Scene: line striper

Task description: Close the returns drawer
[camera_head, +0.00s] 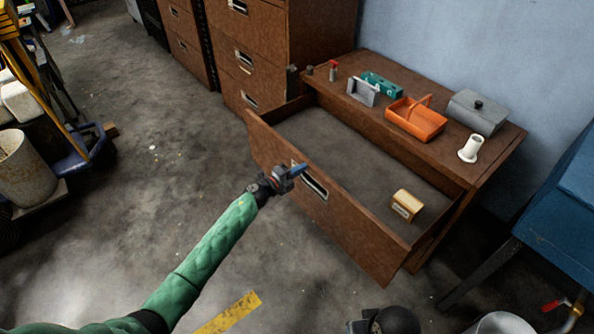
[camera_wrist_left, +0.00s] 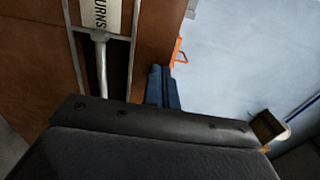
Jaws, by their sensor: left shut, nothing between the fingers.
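The returns drawer (camera_head: 350,225) is a brown wooden drawer pulled well out of a low brown cabinet (camera_head: 490,165). A small tan box (camera_head: 406,205) lies inside near its right end. A metal label holder with a pull (camera_head: 314,184) is on the drawer front; the left wrist view shows its label (camera_wrist_left: 103,15) ending in "URNS". My left gripper (camera_head: 303,168) is shut and empty, with its blue fingers (camera_wrist_left: 163,85) at the drawer front beside the pull. I cannot tell if they touch. Dark parts at the bottom edge look like my right wrist; its fingers are not visible.
An orange basket (camera_head: 415,118), a grey box (camera_head: 478,110), a white cylinder (camera_head: 470,148) and a teal item (camera_head: 382,84) stand on the cabinet top. Tall brown drawers (camera_head: 270,45) stand behind left. A blue bench (camera_head: 550,225) is at right.

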